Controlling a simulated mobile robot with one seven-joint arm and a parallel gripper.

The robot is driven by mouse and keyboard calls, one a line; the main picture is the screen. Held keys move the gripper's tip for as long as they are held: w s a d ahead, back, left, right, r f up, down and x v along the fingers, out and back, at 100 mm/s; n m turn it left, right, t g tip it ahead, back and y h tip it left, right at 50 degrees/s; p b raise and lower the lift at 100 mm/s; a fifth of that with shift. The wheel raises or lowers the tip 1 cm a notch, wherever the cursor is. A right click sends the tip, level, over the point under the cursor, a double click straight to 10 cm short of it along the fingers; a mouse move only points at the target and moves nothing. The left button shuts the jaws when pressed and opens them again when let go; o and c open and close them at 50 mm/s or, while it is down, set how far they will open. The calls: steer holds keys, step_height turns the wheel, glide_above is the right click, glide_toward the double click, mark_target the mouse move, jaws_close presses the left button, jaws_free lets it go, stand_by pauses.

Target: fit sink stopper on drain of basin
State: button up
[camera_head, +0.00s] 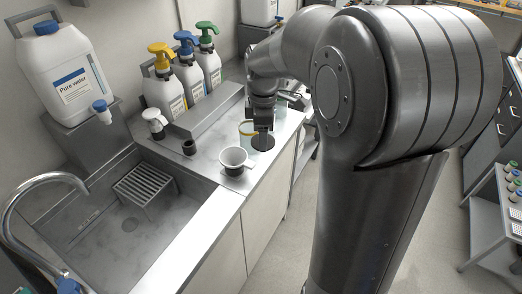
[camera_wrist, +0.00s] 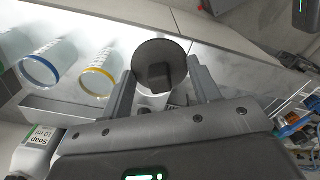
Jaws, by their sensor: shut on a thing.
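The sink stopper, a dark round disc with a blocky knob, is between my gripper's fingers (camera_wrist: 165,90) in the wrist view (camera_wrist: 174,54). In the head view the stopper (camera_head: 263,143) shows as a dark disc just below my gripper (camera_head: 263,126), over the counter to the right of the sink. My gripper is shut on the stopper; the exact finger contact is hard to see. The steel basin (camera_head: 95,185) is at the left in the head view.
A slatted rack (camera_head: 145,185) stands in the basin near the drain. A curved faucet (camera_head: 38,184) reaches over the basin's left side. A white mug (camera_head: 235,161) and yellow-rimmed beaker (camera_head: 247,129) stand near my gripper. Pump bottles (camera_head: 164,90) and a water canister (camera_head: 65,75) line the back.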

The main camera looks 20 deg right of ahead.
steer(key=w+d+r+m, duration=0.5)
steer(key=w+m, duration=0.4)
steer(key=m, duration=0.6)
steer(key=w+a+f+n, duration=0.3)
steer(key=a+n, duration=0.2)
steer(key=a, duration=0.3)
steer(key=w+a+f+n, duration=0.2)
steer(key=a+f+n, duration=0.2)
steer(key=a, duration=0.4)
steer(key=s+a+f+n, duration=0.2)
steer(key=a+f+n, duration=0.4)
steer(key=a, duration=0.5)
steer(key=s+a+f+n, duration=0.1)
steer(key=a+f+n, duration=0.45)
steer(key=a, duration=0.45)
steer(key=s+a+f+n, duration=0.2)
steer(key=a+f+n, duration=0.4)
steer(key=a, duration=0.5)
steer(key=shift+s+a+f+n, duration=0.25)
steer(key=shift+a+f+n, duration=0.8)
steer(key=shift+f, duration=1)
steer(key=shift+s+a+f+n, duration=0.25)
steer(key=shift+a+f+n, duration=0.8)
steer(key=shift+f, duration=1.05)
steer(key=shift+s+a+f+n, duration=0.25)
steer(key=shift+a+f+n, duration=0.8)
steer(key=shift+f, duration=1)
steer(key=shift+d+f, duration=0.15)
steer(key=shift+f, duration=0.1)
